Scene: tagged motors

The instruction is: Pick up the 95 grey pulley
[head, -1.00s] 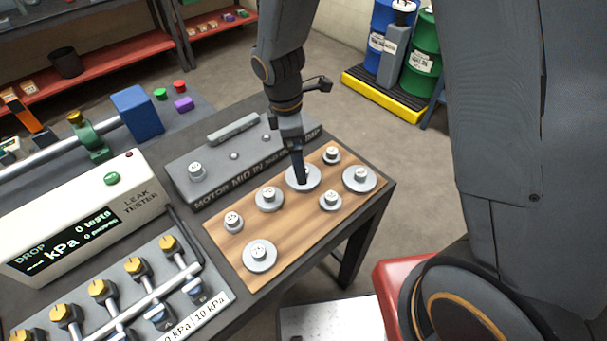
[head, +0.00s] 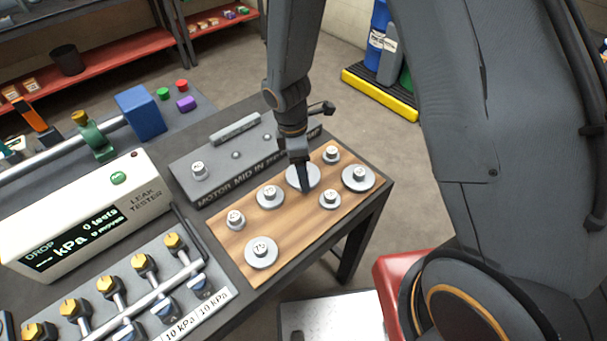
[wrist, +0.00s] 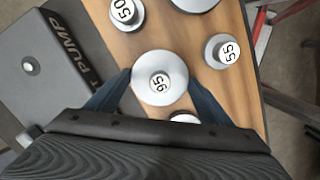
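The 95 grey pulley (wrist: 159,76) is a round grey disc with a raised hub and a white label, lying on a wooden board. In the head view this pulley (head: 292,177) is partly hidden behind my gripper (head: 305,188). In the wrist view my gripper (wrist: 160,80) is open, with one dark finger on each side of the disc. The fingertips are close to the rim; I cannot tell whether they touch it.
The wooden board (head: 232,246) also holds several grey pulleys, including a 50 (wrist: 124,13) and a 55 (wrist: 223,51) near the 95. A grey motor plate (head: 213,180) lies behind the board. A leak tester (head: 85,217) stands at left.

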